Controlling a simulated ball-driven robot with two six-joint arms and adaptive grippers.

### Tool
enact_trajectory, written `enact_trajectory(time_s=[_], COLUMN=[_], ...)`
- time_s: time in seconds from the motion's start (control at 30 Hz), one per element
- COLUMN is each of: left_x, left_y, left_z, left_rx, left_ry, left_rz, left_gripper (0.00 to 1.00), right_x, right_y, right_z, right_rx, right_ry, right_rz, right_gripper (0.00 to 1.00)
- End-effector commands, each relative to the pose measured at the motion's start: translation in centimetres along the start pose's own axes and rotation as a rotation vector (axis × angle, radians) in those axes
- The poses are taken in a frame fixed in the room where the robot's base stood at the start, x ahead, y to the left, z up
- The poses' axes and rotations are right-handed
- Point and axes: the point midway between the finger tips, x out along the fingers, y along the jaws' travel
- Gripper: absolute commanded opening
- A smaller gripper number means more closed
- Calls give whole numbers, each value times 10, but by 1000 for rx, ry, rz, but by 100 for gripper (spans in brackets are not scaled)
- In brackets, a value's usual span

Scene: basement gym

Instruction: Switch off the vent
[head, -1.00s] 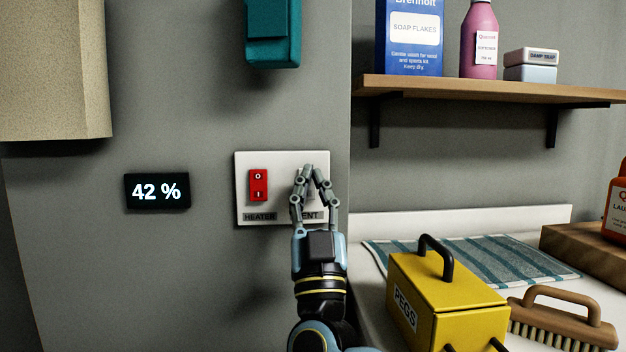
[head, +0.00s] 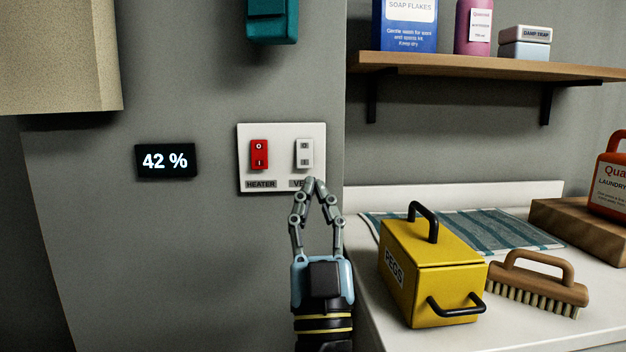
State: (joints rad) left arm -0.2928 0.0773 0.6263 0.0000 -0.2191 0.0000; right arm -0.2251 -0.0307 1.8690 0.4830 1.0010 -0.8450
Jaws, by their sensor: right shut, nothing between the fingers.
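The white switch plate (head: 281,171) is on the grey wall in the head view. It carries a red rocker switch (head: 259,154) labelled HEATER on the left and a white rocker switch (head: 304,153) on the right. The right label is partly hidden by my fingers; "VE" shows. Both switches have O at the top and I at the bottom. I cannot tell for sure which end of the white rocker is pressed in. My right gripper (head: 314,182) is shut and empty, its fingertips just below the white switch, over its label. My left gripper is not in view.
A black display (head: 166,161) reading 42 % is left of the plate. A teal box (head: 271,20) hangs above. At right, a counter holds a yellow PEGS box (head: 432,270), a brush (head: 541,283) and a striped cloth (head: 483,229), below a wooden shelf (head: 480,67).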

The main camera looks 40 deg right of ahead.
Motion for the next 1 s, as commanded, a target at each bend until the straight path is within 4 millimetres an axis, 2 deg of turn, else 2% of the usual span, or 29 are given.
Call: enact_trajectory(time_s=[0.03,0.2,0.47,0.87,0.97,1.0], left_x=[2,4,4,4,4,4], left_y=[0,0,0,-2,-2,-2], left_z=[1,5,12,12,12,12], left_rx=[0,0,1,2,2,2], left_ry=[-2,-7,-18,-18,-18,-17], left_rz=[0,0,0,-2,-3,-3], left_gripper=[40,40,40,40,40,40], right_x=[-9,-20,-22,-22,-37,-48], right_y=[0,0,0,1,-4,-8], right_z=[0,-4,-5,-4,15,29], right_rx=[-1,0,0,-3,-31,-52], right_ry=[-2,0,1,3,-33,-62], right_rz=[0,0,0,-7,-51,-89], right_gripper=[0,0,0,0,0,0])
